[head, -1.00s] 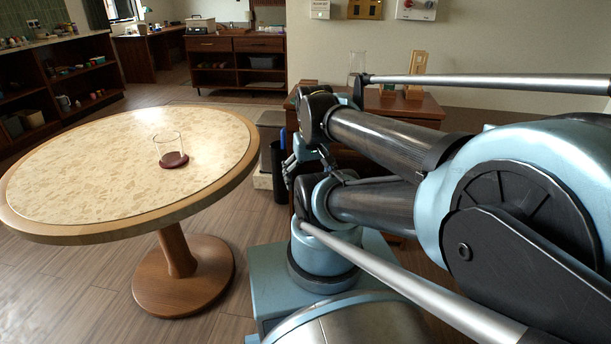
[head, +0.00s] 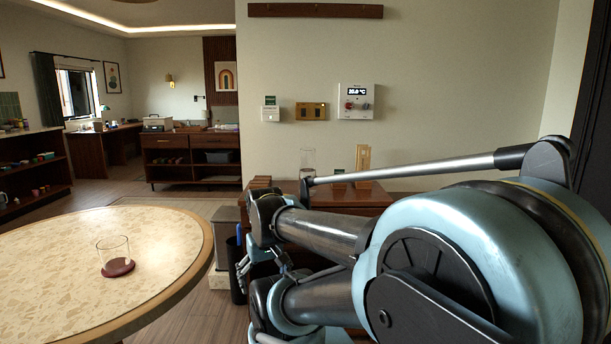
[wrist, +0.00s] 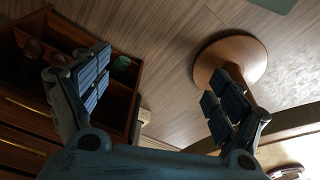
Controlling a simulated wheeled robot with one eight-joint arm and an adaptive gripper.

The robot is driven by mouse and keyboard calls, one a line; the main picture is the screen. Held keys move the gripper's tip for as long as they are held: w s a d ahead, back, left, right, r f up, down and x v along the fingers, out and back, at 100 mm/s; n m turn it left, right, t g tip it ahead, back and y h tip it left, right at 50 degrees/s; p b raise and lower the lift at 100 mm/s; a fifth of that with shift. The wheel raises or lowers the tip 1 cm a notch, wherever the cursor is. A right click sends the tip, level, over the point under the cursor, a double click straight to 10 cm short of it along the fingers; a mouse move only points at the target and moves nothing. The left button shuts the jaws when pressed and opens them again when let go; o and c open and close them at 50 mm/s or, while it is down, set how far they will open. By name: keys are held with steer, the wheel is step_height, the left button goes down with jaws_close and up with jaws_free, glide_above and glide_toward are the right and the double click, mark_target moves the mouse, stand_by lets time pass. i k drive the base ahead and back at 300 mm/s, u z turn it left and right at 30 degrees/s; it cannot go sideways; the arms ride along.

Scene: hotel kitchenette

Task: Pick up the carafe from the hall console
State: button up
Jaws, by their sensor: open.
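A clear glass vessel, apparently the carafe (head: 307,158), stands upright on the wooden console (head: 376,198) against the wall in the head view. Part of my arm covers its lower portion. My gripper (head: 243,268) hangs low, left of the console and right of the round table in the head view. In the wrist view my gripper (wrist: 160,75) has its two padded fingers spread wide with nothing between them. I cannot make out the carafe in the wrist view.
A round table (head: 165,222) stands at left, with a glass tumbler (head: 113,252) on a dark red coaster (head: 118,268). A wooden stand (head: 362,162) is on the console, right of the carafe. A dark bin (head: 236,272) stands by the console. Open wooden shelving (wrist: 125,102) shows in the wrist view.

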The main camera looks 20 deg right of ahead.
mark_target(307, 167)
steer(key=u, duration=1.9)
steer(key=k, duration=1.55)
steer(key=z, duration=1)
steer(key=i, duration=1)
